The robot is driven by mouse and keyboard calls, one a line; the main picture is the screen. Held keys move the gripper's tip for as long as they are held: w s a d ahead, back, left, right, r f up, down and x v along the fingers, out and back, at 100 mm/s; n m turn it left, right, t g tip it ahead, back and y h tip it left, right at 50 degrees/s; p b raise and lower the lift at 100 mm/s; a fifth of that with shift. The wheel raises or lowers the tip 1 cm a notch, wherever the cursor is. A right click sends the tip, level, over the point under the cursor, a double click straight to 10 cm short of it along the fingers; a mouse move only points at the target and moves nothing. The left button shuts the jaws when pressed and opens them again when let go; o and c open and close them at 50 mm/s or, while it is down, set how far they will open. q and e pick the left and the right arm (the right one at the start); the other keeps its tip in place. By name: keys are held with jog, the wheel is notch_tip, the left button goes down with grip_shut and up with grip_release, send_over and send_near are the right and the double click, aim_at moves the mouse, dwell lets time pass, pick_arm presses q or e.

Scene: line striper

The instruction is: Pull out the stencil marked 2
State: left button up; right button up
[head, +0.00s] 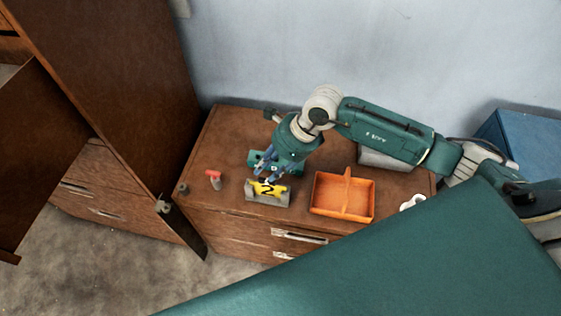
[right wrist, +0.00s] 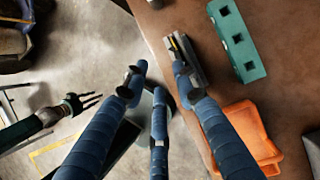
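The yellow stencil marked 2 (head: 267,189) stands in a grey holder (head: 281,200) near the front edge of the brown cabinet top.
A teal block with square holes (right wrist: 237,44) stands behind the holder. An orange basket (head: 343,196) is to its right and a red-topped item (head: 214,176) to its left. A tall brown cabinet (head: 120,80) stands at the left.

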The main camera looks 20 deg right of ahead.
jog(key=d+h, duration=0.1)
jog(key=d, duration=0.2)
jog(key=b, duration=0.6)
send_over(268, 188)
jog(key=d, duration=0.1)
jog(key=f, duration=0.8)
jog(key=shift+s+f, duration=0.25)
jog(key=shift+s, duration=0.05)
jog(key=shift+s+a+f+b, duration=0.1)
jog(key=shift+f+b, duration=0.3)
jog(key=shift+f, duration=0.2)
jog(key=shift+w+a+f, duration=0.15)
jog(key=shift+w+a, duration=0.05)
jog(key=shift+w, duration=0.25)
jog(key=shift+w+d+b, duration=0.1)
jog(key=shift+w+b, duration=0.1)
jog(key=shift+b, duration=0.15)
